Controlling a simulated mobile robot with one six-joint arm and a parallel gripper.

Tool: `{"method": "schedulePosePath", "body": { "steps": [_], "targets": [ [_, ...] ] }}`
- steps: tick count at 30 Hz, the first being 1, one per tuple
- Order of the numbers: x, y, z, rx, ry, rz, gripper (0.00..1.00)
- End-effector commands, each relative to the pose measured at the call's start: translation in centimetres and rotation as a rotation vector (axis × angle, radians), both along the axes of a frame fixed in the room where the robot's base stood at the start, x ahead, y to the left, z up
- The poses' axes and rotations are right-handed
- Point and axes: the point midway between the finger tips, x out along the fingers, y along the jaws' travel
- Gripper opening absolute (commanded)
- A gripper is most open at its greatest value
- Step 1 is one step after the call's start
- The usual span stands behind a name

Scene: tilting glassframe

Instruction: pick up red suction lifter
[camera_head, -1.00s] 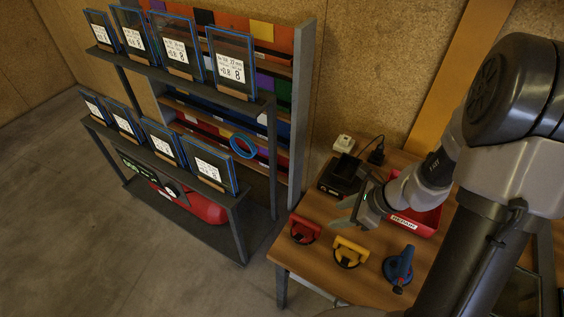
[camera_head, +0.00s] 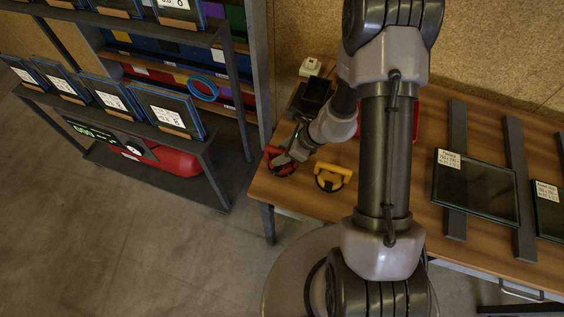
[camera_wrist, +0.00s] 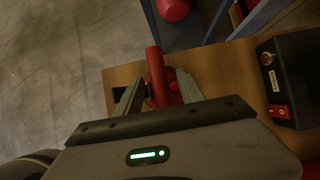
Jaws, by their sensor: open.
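The red suction lifter (camera_head: 281,163) lies on the wooden table near its left edge in the head view, beside the yellow lifter. My gripper (camera_head: 285,160) is directly over it and hides part of it. In the wrist view the red lifter's handle (camera_wrist: 156,76) stands between the two fingers of my gripper (camera_wrist: 156,92). The fingers are apart, one on each side of the handle. I cannot tell whether either finger touches it.
A yellow suction lifter (camera_head: 331,177) lies just right of the red one. A black box (camera_wrist: 293,78) with a red switch is nearby. A shelf rack (camera_head: 215,150) with framed panes and a red cylinder stands left. Glass panes (camera_head: 476,190) lie on the table's right.

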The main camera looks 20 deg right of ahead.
Motion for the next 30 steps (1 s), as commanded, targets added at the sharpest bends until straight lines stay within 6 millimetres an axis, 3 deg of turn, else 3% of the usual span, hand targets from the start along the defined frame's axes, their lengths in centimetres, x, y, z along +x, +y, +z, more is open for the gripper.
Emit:
{"method": "schedulePosePath", "body": {
  "steps": [6,13,14,30],
  "targets": [
    [0.10,0.09,-0.08,0.000,0.000,-0.001,0.45],
    [0.10,0.08,-0.06,0.001,-0.001,-0.001,0.02],
    [0.10,0.08,-0.06,0.001,-0.001,-0.001,0.00],
    [0.11,0.07,-0.04,0.001,-0.001,-0.001,0.00]
  ]
}}
